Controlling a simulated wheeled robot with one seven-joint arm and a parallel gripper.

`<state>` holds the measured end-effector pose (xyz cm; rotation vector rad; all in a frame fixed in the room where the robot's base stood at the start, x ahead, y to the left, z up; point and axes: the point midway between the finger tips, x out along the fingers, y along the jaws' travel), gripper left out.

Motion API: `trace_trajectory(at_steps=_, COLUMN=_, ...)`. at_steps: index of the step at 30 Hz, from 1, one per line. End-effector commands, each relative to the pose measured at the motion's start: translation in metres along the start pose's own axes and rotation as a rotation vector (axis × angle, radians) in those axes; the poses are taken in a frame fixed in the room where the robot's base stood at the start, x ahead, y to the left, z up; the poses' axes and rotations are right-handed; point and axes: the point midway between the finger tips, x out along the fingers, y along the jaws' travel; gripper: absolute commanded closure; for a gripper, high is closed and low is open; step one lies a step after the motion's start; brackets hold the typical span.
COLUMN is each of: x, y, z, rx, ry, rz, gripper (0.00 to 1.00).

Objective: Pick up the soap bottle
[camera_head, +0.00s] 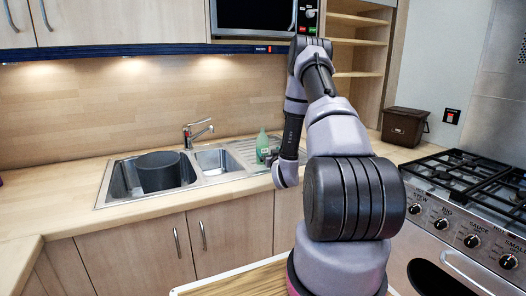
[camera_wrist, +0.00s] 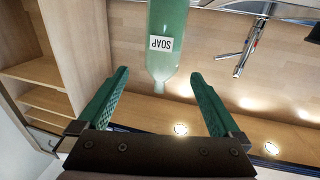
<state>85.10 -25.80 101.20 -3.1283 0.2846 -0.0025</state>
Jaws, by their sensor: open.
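The soap bottle (camera_head: 262,143) is translucent green and stands upright at the right part of the sink, by the drainer. In the wrist view the soap bottle (camera_wrist: 169,25) enters from the top edge, with its narrow neck toward my gripper and a white SOAP label on it. My gripper (camera_wrist: 160,73) is open, with one green finger on each side of the bottle's neck end and visible gaps on both sides. In the head view my wrist is just right of the bottle and the fingers are hard to make out. The bottle's far end is cut off in the wrist view.
The steel sink (camera_head: 112,190) holds a dark pot (camera_head: 158,172). A tap (camera_head: 196,132) rises behind it, left of the bottle. A brown bin (camera_head: 404,126) and a gas hob (camera_head: 470,176) are to the right. Open shelves (camera_head: 357,45) are behind my arm. The front worktop is clear.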

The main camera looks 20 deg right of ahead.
Motion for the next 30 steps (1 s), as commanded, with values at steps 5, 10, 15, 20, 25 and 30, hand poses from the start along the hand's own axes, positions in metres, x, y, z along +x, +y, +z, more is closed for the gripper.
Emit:
trace_trajectory(at_steps=5, x=0.023, y=0.000, z=0.000, rx=0.000, ry=-0.001, rz=0.000, gripper=0.00)
trace_trajectory(at_steps=10, x=0.036, y=-0.002, z=0.001, rx=-0.001, ry=-0.001, rz=0.000, gripper=0.00)
trace_trajectory(at_steps=15, x=0.062, y=-0.006, z=0.003, rx=-0.002, ry=0.001, rz=-0.001, gripper=0.00)
trace_trajectory(at_steps=20, x=0.077, y=-0.004, z=0.003, rx=-0.001, ry=-0.002, rz=0.001, gripper=0.00)
trace_trajectory(at_steps=25, x=0.079, y=-0.004, z=0.003, rx=-0.001, ry=-0.002, rz=0.001, gripper=0.00)
trace_trajectory(at_steps=30, x=0.079, y=-0.004, z=0.003, rx=-0.001, ry=-0.002, rz=0.001, gripper=0.34)
